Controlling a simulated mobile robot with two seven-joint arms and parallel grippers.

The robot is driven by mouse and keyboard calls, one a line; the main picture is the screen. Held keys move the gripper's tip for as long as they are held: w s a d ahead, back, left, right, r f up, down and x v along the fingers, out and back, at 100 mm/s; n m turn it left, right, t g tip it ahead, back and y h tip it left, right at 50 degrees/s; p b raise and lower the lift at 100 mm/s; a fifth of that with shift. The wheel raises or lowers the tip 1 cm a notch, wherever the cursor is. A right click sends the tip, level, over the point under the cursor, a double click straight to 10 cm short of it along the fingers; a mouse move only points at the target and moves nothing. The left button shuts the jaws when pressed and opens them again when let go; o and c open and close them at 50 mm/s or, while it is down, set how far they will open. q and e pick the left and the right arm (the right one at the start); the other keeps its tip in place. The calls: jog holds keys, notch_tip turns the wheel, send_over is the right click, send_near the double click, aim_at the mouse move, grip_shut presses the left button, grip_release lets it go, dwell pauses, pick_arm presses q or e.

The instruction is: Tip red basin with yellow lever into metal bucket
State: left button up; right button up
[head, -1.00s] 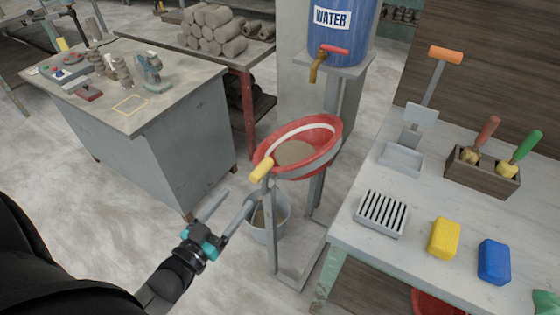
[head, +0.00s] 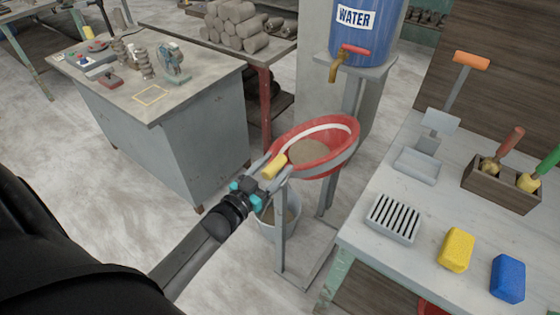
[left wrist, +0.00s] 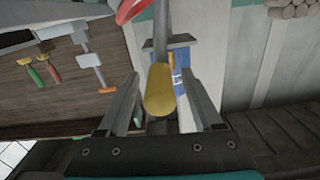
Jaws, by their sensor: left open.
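The red basin (head: 345,158) hangs in a grey stand below the water barrel's tap and holds brownish-grey matter. It looks slightly tilted. Its yellow lever (head: 274,166) sticks out on the near left side. The metal bucket (head: 267,221) stands on the floor below the lever, partly hidden by my arm and the stand. My left gripper (head: 264,168) is at the lever. In the left wrist view the yellow lever (left wrist: 160,91) lies between the two open fingers, with a gap on each side. A bit of the red basin (left wrist: 131,9) shows at the top edge there. My right gripper is not in view.
A bench at right holds a grate (head: 395,217), yellow sponge (head: 456,249), blue sponge (head: 508,278), wooden tool box (head: 501,186) and orange-handled scoop (head: 440,120). A grey cabinet table (head: 200,130) stands at left. The blue water barrel (head: 367,32) is behind the basin.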

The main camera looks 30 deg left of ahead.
pick_arm(q)
jog(key=shift+w+d, duration=0.1)
jog(key=shift+w, duration=1.1)
grip_shut()
dwell(0.6)
